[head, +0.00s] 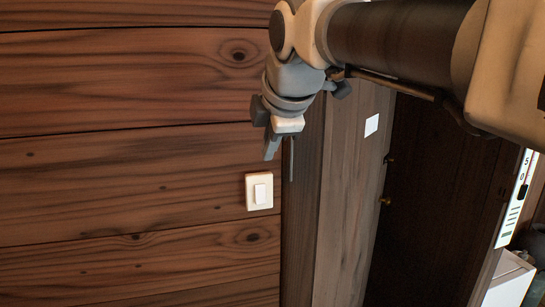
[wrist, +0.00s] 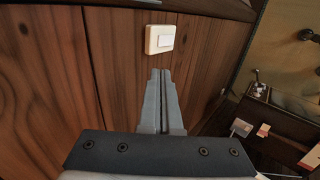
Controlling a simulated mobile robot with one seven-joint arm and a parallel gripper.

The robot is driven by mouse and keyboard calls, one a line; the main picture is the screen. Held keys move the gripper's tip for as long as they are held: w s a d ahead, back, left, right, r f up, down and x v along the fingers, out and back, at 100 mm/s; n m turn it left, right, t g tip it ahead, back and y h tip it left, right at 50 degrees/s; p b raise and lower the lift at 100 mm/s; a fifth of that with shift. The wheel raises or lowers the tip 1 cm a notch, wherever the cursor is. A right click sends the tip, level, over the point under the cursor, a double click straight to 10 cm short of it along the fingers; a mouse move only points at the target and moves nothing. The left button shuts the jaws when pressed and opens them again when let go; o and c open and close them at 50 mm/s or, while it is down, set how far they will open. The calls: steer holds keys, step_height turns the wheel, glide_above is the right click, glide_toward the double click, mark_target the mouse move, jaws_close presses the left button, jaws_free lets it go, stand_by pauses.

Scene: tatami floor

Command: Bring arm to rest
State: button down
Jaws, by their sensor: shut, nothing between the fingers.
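My gripper (head: 272,152) hangs from my arm with its fingers pointing down, in front of the wood-plank wall in the head view. In the wrist view my gripper (wrist: 161,72) shows its two fingers together, with nothing between them. A white light switch (head: 259,191) is on the wall just below and left of the fingertips in the head view. The switch also shows in the wrist view (wrist: 160,39), just beyond the fingertips. A gap seems to separate the fingertips from the switch; the exact distance cannot be told.
The plank wall (head: 120,180) fills the left side. A wooden post or door frame (head: 345,200) stands right of the switch, with a dark doorway or door (head: 430,200) beyond it. A white box-like object (head: 510,280) is at the lower right. Several small items sit at right in the wrist view.

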steer(key=s+d+f+m+g+h, duration=0.1)
steer(key=s+d+f+m, duration=0.6)
steer(key=s+f+m, duration=0.3)
steer(key=s+d+f+m+g+h, duration=0.1)
steer(key=s+d+f+m, duration=0.6)
steer(key=s+f+m, duration=0.3)
steer(key=shift+d+f+m, duration=0.4)
steer(key=shift+f+m, duration=0.15)
steer(key=shift+m, duration=0.05)
steer(key=shift+s, duration=0.1)
